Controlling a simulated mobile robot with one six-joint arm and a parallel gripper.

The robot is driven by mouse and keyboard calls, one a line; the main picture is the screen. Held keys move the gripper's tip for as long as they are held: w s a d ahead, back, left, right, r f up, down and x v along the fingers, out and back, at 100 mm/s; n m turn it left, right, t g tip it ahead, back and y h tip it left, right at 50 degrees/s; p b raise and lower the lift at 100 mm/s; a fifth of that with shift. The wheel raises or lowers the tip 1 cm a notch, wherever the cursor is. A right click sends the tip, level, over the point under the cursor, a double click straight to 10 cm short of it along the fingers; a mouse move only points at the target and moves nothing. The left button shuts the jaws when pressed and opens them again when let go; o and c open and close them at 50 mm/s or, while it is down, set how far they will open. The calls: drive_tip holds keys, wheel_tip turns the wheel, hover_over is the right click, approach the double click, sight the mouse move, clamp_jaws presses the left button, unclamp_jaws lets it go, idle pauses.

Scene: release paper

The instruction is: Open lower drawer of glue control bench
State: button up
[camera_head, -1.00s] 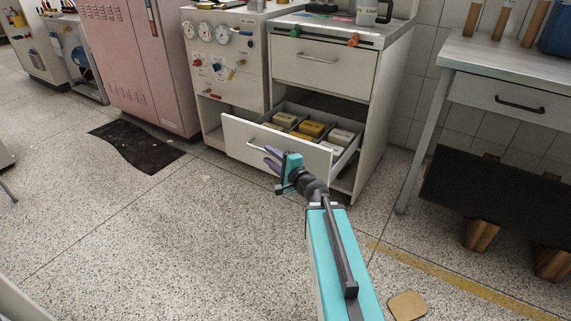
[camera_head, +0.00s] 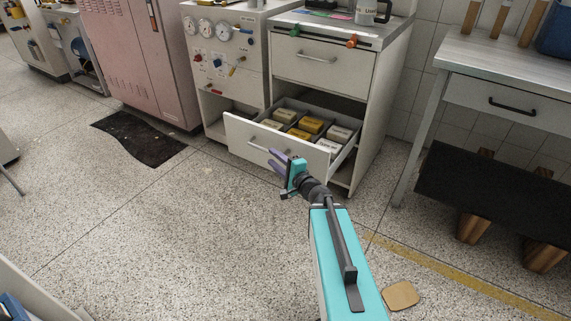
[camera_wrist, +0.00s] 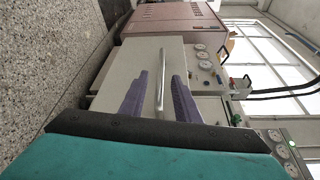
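The lower drawer (camera_head: 244,137) of the white glue control bench (camera_head: 385,90) is pulled out. Its tray shows yellow and pale boxes (camera_head: 310,125). My gripper (camera_head: 278,162) is at the drawer's front, by its bar handle (camera_head: 258,147). In the wrist view, the handle (camera_wrist: 160,78) lies between the two purple fingers (camera_wrist: 160,92), with a gap on each side. The gripper is open. The frames do not show clearly how deep the handle sits between the fingers. The upper drawer (camera_head: 310,62) is shut.
A gauge panel (camera_head: 222,50) and a pink cabinet (camera_head: 130,55) stand to the left. A table (camera_head: 500,62) with a dark board (camera_head: 490,190) beneath stands to the right. A dark mat (camera_head: 140,137) and a tan piece (camera_head: 400,296) lie on the open floor.

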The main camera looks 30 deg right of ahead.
drive_tip(key=shift+s+r+p, duration=0.2)
drive_tip(key=shift+s+p, duration=0.05)
drive_tip(key=shift+p, duration=0.35)
drive_tip(key=s+d+p, duration=0.1)
drive_tip(key=s+p, duration=0.5)
drive_tip(key=p, duration=0.3)
drive_tip(key=shift+r, duration=0.1)
idle(0.6)
